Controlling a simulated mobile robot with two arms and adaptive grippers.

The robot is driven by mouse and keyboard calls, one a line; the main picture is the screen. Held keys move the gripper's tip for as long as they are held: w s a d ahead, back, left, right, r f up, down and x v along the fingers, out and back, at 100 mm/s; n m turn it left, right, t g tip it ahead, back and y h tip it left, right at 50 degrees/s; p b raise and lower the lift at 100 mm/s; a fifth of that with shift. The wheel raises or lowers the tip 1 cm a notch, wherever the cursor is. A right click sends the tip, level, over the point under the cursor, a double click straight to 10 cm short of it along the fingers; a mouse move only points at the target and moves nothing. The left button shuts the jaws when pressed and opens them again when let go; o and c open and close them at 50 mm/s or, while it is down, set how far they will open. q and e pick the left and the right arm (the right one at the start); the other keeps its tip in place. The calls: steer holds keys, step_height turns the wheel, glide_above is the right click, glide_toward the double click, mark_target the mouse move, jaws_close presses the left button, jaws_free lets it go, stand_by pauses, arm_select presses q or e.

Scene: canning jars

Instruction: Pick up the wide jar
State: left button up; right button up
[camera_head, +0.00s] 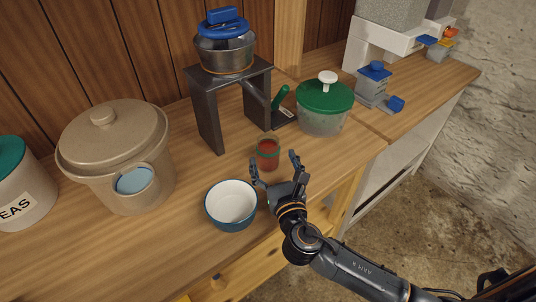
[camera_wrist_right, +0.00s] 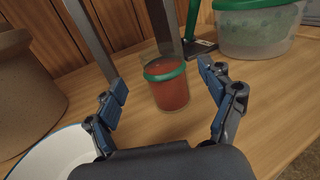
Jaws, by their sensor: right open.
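The wide jar (camera_head: 267,155) is a small clear jar with red contents and a green band near its top. It stands upright on the wooden counter (camera_head: 310,160), in front of a dark stand. It also shows in the right wrist view (camera_wrist_right: 168,88), in the middle, beyond the fingertips. My right gripper (camera_head: 274,166) is open, with its fingers pointing at the jar and nothing between its pads. In the right wrist view the fingers (camera_wrist_right: 164,90) are spread wider than the jar, and the jar looks untouched. My left gripper is not in view.
A white bowl with a blue outside (camera_head: 232,222) stands just left of my right gripper. The dark stand (camera_head: 208,112) bears a metal pot (camera_head: 226,55). A green-lidded tub (camera_head: 322,120) is behind right. A beige crock (camera_head: 90,165) stands left.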

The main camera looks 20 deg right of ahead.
mark_target(271, 153)
steer(key=w, duration=0.6)
steer(key=shift+w+d+f, duration=0.2)
steer(key=shift+d, duration=0.05)
steer(key=shift+s, duration=0.1)
steer(key=shift+c, duration=0.2)
steer(key=shift+r, duration=0.1)
steer(key=c, duration=1.6)
